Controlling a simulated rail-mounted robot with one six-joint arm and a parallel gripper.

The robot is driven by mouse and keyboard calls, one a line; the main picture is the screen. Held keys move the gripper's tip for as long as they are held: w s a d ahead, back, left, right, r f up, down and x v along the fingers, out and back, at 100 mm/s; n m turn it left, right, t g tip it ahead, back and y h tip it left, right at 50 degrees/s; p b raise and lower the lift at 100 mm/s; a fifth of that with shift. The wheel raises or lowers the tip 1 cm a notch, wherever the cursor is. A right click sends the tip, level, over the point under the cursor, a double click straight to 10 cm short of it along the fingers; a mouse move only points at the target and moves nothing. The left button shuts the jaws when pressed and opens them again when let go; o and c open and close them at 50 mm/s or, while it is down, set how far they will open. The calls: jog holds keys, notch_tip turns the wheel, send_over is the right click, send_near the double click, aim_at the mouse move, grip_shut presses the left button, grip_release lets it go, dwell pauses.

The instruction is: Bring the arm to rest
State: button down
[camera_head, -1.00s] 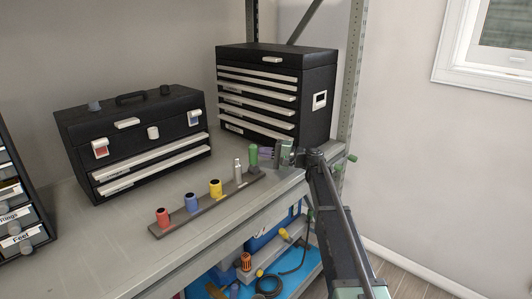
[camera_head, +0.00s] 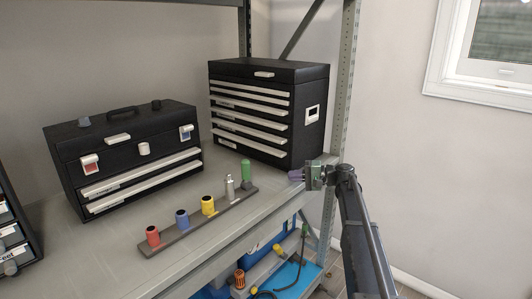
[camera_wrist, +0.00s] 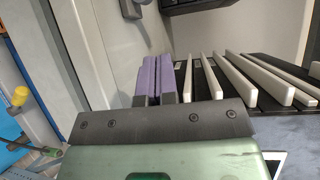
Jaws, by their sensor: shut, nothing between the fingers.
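My gripper (camera_head: 297,175) is at the right end of the shelf, in front of the lower right corner of the tall black tool chest. Its purple fingers (camera_wrist: 152,78) are shut together and hold nothing. My arm reaches up to it from the lower right of the head view. A grey strip (camera_head: 172,240) on the shelf holds a red piece (camera_head: 153,236), a blue one (camera_head: 182,219), a yellow one (camera_head: 208,206), a silver bottle-like one (camera_head: 230,188) and a green one (camera_head: 246,171). The gripper is apart from the green piece, to its right.
The tall tool chest (camera_head: 306,148) with white drawer pulls stands behind my gripper. A black toolbox (camera_head: 105,160) stands to the left. A rack post (camera_head: 343,95) rises close behind the gripper. A lower shelf (camera_head: 292,274) with a blue surface holds tools and a cable. The wall side is open.

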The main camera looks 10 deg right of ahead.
jog(key=s+a+f+n+g+h, duration=0.1)
jog(key=s+f+h, duration=0.3)
jog(key=s, duration=0.8)
jog(key=s+a+f+n+g+h, duration=0.2)
jog(key=s+f+h, duration=0.3)
jog(key=s, duration=0.8)
jog(key=s+a+f+n+g+h, duration=0.1)
jog(key=s+f+h, duration=0.4)
jog(key=s, duration=0.7)
jog(key=shift+s+a+f+g+h+p, duration=0.2)
jog(key=shift+a+g+h+p, duration=0.3)
jog(key=shift+h, duration=0.5)
jog(key=shift+d, duration=0.1)
